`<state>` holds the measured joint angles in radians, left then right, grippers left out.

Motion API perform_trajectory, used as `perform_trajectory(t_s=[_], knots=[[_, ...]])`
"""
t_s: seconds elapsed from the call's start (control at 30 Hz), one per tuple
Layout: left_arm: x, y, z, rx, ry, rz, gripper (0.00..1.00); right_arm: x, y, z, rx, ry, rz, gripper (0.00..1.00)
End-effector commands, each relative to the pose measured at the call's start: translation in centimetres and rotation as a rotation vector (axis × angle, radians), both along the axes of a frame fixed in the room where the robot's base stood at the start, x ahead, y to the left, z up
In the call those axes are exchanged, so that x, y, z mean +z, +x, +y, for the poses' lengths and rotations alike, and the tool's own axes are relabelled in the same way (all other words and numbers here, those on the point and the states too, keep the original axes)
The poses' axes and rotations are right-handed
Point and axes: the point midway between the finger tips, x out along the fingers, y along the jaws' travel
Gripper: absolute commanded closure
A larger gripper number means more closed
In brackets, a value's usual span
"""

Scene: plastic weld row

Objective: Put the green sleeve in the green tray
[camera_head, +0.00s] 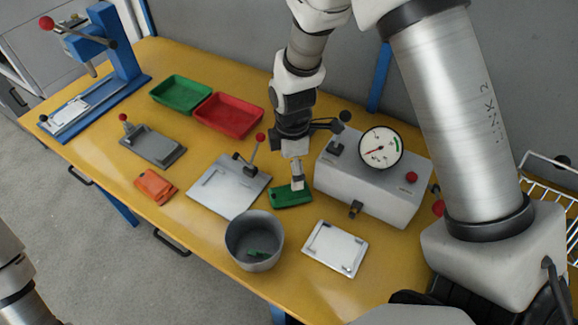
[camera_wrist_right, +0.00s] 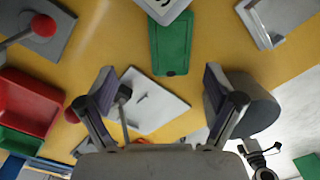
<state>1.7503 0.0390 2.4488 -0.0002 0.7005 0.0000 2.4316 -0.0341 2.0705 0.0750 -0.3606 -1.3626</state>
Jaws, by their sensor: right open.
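The green sleeve (camera_head: 290,197) lies flat on the yellow table, just left of the gauge machine. It also shows in the right wrist view (camera_wrist_right: 170,45), flat with a small hole near one end. My right gripper (camera_head: 297,184) points down over the sleeve and hides part of it. In the right wrist view its fingers (camera_wrist_right: 157,78) are apart and empty, with the sleeve beyond the tips. The green tray (camera_head: 181,93) stands at the back left of the table and looks empty. My left gripper is outside both views.
A red tray (camera_head: 228,114) adjoins the green tray. A plate with a red-knobbed lever (camera_head: 228,190) lies left of the sleeve. A grey bin (camera_head: 254,234) with green bits inside stands in front. The gauge machine (camera_head: 366,182) stands right. An orange sleeve (camera_head: 154,186) lies left.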

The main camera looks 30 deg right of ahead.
Motion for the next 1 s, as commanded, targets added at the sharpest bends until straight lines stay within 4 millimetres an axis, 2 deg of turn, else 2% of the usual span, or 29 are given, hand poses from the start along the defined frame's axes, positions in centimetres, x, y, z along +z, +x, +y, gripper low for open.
perform_trajectory(t_s=[0.27, 0.43, 0.67, 0.7, 0.87, 0.9, 1.0], knots=[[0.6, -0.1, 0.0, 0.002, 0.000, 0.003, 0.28, -3.8, -0.2, 0.3, 0.001, -0.002, 0.006, 0.08], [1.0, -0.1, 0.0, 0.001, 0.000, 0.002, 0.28, -6.8, -0.2, 0.5, 0.001, -0.001, 0.003, 0.08], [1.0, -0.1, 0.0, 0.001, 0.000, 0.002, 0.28, -7.4, -0.2, 0.5, 0.000, -0.001, 0.001, 0.08], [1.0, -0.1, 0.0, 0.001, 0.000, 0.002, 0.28, -7.4, -0.2, 0.5, 0.000, -0.001, 0.001, 0.12], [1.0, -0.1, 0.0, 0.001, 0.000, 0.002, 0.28, -7.4, -0.2, 0.5, 0.000, -0.001, 0.001, 0.69], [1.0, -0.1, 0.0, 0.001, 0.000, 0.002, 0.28, -7.4, -0.2, 0.5, 0.000, -0.001, 0.001, 0.73], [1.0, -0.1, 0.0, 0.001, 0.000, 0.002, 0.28, -7.4, -0.2, 0.5, 0.000, -0.001, 0.001, 0.73]])
